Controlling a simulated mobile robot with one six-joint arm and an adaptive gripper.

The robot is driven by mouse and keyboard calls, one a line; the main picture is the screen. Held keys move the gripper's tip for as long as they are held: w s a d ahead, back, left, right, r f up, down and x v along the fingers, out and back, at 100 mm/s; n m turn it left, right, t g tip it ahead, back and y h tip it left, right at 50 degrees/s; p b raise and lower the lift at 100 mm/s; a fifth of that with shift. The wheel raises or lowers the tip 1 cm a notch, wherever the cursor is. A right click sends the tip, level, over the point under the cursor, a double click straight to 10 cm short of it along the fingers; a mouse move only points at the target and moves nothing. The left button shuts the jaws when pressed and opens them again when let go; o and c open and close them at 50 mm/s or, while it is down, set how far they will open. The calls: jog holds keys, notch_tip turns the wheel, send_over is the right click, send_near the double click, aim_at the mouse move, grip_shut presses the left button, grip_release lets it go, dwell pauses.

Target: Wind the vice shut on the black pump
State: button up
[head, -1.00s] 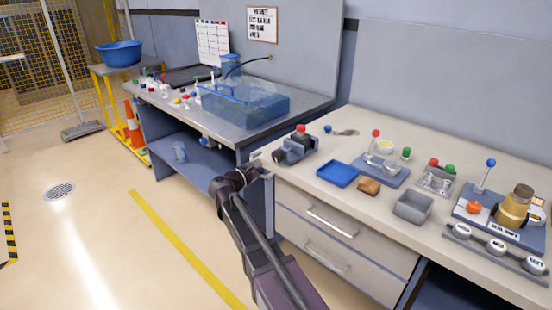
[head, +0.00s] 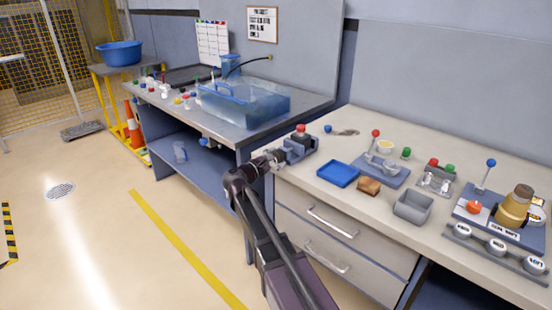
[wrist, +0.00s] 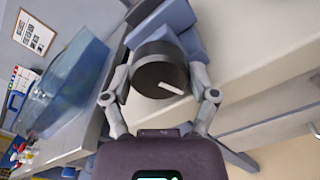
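The blue-grey vice (head: 298,152) stands at the left front corner of the beige bench. A dark piece with a red top (head: 301,130), which looks like the black pump, sits at the vice; its fit between the jaws is too small to tell. In the wrist view the vice's round black knob (wrist: 158,70) with a white mark faces me, in front of the blue-grey vice body (wrist: 172,18). My gripper (wrist: 160,78) has one finger on each side of this knob, and it also shows at the vice's front left in the head view (head: 276,158). The fingers look open around the knob; firm contact is not visible.
A blue tray (head: 338,174), a brown block (head: 368,187) and a grey bin (head: 412,206) lie right of the vice. A clear blue tank (head: 245,105) stands on the metal bench (head: 300,112) to the left.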

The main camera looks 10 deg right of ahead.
jog(key=c, duration=0.4)
jog(key=shift+m, duration=0.8)
jog(key=o, duration=1.1)
jog(key=shift+s+a, duration=0.1)
jog(key=shift+a, duration=0.05)
